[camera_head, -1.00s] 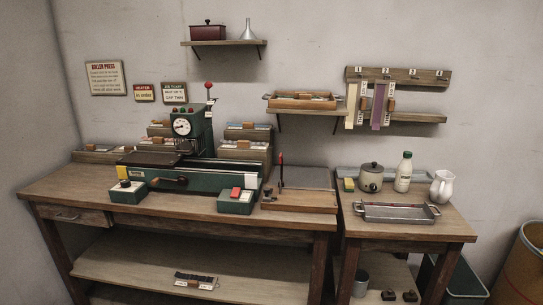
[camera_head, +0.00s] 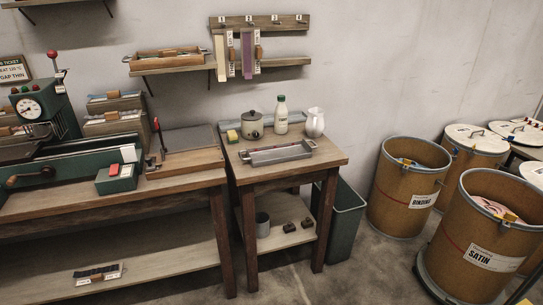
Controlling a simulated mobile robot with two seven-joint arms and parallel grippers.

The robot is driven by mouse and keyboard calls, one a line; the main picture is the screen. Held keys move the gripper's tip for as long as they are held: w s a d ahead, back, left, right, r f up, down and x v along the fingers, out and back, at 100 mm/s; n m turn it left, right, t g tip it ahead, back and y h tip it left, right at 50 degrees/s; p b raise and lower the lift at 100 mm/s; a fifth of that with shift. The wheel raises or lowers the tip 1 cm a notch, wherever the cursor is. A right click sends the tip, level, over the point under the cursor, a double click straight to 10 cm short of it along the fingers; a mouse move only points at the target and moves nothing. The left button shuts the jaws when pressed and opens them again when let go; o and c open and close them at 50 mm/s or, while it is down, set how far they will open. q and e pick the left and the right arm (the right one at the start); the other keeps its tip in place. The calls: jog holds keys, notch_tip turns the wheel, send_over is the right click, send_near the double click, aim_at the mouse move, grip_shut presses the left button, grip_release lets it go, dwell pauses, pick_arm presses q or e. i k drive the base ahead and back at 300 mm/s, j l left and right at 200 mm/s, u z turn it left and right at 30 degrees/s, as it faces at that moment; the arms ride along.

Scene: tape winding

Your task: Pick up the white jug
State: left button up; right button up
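The white jug (camera_head: 315,123) stands upright at the back right corner of the small wooden side table (camera_head: 300,168). It is to the right of a white bottle with a green cap (camera_head: 282,115). Nothing touches the jug from the front or right as far as I can see. Neither of my grippers is in the head view.
A grey metal tray (camera_head: 277,153), a lidded pot (camera_head: 252,125) and a yellow-green sponge (camera_head: 232,135) share the side table. A dark bin (camera_head: 347,222) stands at its right. Open drums labelled binding (camera_head: 408,185) and satin (camera_head: 485,240) stand further right. Floor shows between.

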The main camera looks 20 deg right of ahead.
aim_at(314, 124)
jog(key=i+l, duration=0.2)
jog(key=l, duration=0.2)
jog(key=i+l+u, duration=0.15)
jog(key=l, duration=0.25)
jog(key=i+l, duration=0.15)
jog(key=l, duration=0.25)
jog(key=i+l+u, duration=0.1)
jog(key=l, duration=0.3)
jog(key=i+l+u, duration=0.1)
jog(key=l, duration=0.35)
jog(key=i+l, duration=0.25)
jog(key=l, duration=0.15)
jog(key=i+l+u, duration=0.1)
jog(key=l, duration=0.35)
